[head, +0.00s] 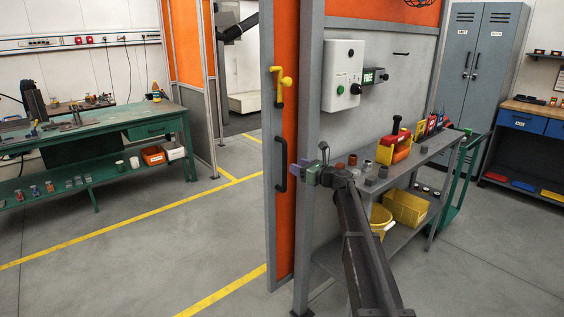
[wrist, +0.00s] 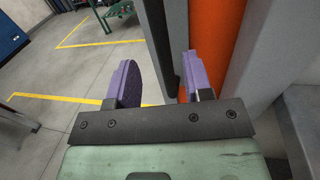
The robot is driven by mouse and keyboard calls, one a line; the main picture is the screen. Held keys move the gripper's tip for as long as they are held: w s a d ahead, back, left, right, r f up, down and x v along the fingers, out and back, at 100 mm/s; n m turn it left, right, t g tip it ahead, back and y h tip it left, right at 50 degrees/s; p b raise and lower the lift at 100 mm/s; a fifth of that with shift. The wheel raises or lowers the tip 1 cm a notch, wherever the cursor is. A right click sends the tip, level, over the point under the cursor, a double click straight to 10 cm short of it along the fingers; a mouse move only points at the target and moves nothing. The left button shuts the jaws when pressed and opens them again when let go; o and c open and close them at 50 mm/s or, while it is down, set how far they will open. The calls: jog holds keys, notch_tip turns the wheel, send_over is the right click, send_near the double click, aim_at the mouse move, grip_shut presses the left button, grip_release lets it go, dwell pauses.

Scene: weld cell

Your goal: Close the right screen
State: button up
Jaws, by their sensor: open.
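The right screen (head: 286,213) is an orange panel in a grey frame, standing beside a grey post. A wide opening lies left of it. Its black bar handle (head: 280,164) is upright on the left frame edge, with a yellow latch (head: 281,86) above. My gripper (head: 297,168) is open just right of the handle, at its height. In the wrist view the purple fingers of my gripper (wrist: 159,68) are apart, and the dark handle (wrist: 155,35) shows upright between them. I cannot tell whether it touches a finger. The orange panel (wrist: 219,40) shows behind the right finger.
A grey shelf bench (head: 425,160) with red and yellow items stands right of the screen, close to my arm. A control box (head: 343,76) hangs on the panel above it. A green workbench (head: 90,128) stands at left. Floor with yellow lines (head: 120,230) is clear between.

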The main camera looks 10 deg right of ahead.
jog(key=x, duration=0.8)
jog(key=shift+w, duration=0.3)
jog(key=shift+a, duration=0.15)
grip_shut()
